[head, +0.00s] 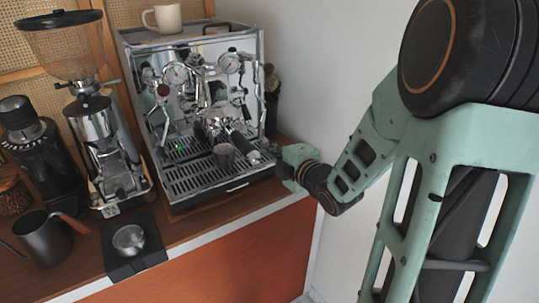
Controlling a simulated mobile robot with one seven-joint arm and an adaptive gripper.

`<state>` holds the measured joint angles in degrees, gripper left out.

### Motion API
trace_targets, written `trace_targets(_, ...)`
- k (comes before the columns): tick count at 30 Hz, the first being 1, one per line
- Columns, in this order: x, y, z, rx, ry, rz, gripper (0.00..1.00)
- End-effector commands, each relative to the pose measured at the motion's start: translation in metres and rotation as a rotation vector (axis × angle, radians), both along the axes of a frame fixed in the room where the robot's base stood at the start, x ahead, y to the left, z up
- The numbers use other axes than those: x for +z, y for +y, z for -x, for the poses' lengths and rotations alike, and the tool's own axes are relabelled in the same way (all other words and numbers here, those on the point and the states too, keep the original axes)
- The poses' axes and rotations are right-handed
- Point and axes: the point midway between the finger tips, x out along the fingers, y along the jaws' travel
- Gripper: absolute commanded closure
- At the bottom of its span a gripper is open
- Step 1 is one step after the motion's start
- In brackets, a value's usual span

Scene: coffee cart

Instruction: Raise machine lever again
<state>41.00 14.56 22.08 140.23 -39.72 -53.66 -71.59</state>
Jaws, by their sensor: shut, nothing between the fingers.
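The chrome espresso machine (190,100) stands on the wooden counter with gauges and knobs on its front. Its group head (217,118) holds a portafilter whose dark handle (243,143) points down to the right. I cannot clearly make out the lever among the small parts near the group. My gripper (270,149) is at the machine's front right, beside the portafilter handle. It is shut and empty. I cannot tell whether its tips touch the machine.
A coffee grinder (97,125) and a smaller dark grinder (37,150) stand left of the machine. A dark pitcher (45,238) and a metal bowl (129,240) on a black mat (120,268) are at front left. A mug (164,18) sits on the machine. A wall is at right.

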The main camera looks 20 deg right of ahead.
Motion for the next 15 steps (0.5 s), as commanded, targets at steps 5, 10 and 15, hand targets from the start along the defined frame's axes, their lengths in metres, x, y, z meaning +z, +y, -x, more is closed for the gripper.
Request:
trace_targets(5,0.0,0.008,0.012,0.046,-0.102,0.021,1.0)
trace_targets(10,0.008,0.015,0.021,0.073,-0.186,0.037,1.0)
trace_targets(15,0.014,0.018,0.025,0.085,-0.228,0.044,1.0)
